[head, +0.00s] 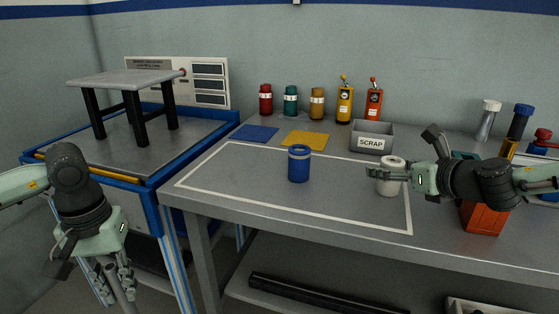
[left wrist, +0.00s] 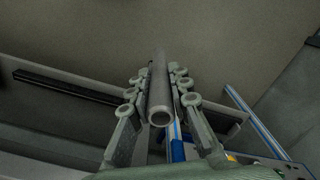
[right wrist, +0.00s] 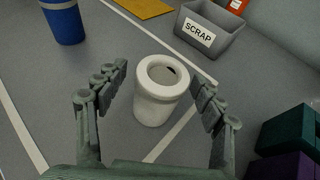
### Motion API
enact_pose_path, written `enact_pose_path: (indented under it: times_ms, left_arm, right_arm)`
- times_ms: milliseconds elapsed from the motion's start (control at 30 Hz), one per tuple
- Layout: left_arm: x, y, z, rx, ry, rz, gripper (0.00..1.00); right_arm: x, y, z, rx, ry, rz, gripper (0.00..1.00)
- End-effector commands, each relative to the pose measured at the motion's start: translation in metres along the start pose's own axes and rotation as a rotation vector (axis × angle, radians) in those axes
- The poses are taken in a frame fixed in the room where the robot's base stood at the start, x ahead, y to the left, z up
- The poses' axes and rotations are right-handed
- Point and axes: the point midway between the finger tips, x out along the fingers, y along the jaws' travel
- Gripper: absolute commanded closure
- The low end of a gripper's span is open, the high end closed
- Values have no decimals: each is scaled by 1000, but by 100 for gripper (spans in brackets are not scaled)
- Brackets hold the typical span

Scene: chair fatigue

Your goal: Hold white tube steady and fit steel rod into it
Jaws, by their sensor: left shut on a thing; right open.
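The white tube (head: 390,182) stands upright on the workbench near the right line of the white outline. In the right wrist view the white tube (right wrist: 160,90) has an open top and sits between the spread fingers of my right gripper (right wrist: 160,88), with gaps on both sides. My right gripper (head: 385,174) is open beside it. My left gripper (head: 115,275) hangs low at the left, in front of the blue-framed stand. In the left wrist view it is shut on the grey steel rod (left wrist: 159,90), whose hollow end faces the camera.
A blue cylinder (head: 299,165) stands inside the white outline. A grey SCRAP bin (head: 371,137), several coloured bottles and blue and yellow mats (head: 304,140) are behind. An orange box (head: 484,217) stands below my right arm. The bench's front edge separates my left gripper from the top.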

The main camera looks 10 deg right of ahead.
Motion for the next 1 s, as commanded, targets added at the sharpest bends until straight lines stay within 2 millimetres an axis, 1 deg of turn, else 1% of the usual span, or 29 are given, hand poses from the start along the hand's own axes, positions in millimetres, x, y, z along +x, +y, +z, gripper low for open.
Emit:
enact_pose_path:
  times_ms: [167,267,600,633,1000]
  left_arm:
    - [-1,0,0,0,1,0,100]
    - [-1,0,0,0,1,0,100]
    - [-1,0,0,0,1,0,100]
    - [-1,0,0,0,1,0,100]
    - [0,0,0,0,1,0,100]
  right_arm:
    - [0,0,0,0,0,0,31]
    - [0,0,0,0,0,0,43]
    - [0,0,0,0,0,0,85]
    - [0,0,0,0,0,0,87]
    - [0,0,0,0,0,0,88]
